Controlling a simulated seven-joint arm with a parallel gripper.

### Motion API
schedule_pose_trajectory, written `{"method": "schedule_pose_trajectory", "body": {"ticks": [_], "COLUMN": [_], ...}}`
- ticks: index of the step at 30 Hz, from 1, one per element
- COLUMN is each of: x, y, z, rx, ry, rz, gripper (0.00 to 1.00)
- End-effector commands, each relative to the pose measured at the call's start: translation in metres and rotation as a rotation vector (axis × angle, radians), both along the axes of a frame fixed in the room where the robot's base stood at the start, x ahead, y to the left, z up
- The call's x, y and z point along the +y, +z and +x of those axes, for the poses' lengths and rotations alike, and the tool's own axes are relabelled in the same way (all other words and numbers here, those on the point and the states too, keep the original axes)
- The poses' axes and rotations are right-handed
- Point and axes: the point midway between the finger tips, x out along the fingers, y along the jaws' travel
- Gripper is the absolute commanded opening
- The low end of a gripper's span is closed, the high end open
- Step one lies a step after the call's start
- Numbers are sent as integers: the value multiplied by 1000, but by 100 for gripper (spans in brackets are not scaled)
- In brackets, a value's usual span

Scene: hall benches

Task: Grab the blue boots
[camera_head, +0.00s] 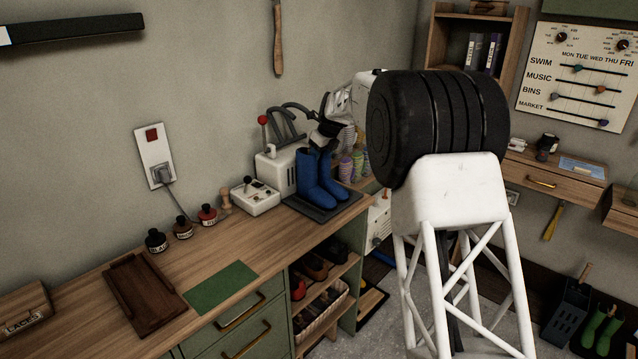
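The pair of blue boots (309,181) stands upright, side by side, on a dark flat mat (297,206) at the right end of the wooden bench. My gripper (323,141) is just above the boot tops, at the end of my white arm. It looks close to the boots, but I cannot tell whether it touches them. Its fingertips are small and dark here, so their opening does not show clearly. My large black joint hides much of the arm behind it.
A white machine with a red-knobbed lever (264,133) stands behind the boots, and a white control box (255,197) is to their left. Patterned rolls (346,168) are close on the right. Ink bottles (183,229) and a brown tray (146,292) are farther left.

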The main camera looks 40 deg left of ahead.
Motion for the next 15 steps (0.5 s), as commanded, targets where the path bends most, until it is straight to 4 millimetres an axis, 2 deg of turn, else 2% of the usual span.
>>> {"method": "schedule_pose_trajectory", "body": {"ticks": [1,8,15], "x": [0,0,0], "y": [0,0,1], "z": [0,0,0], "rx": [0,0,-1], "ry": [0,0,0], "rz": [0,0,1], "gripper": [35,0,0]}}
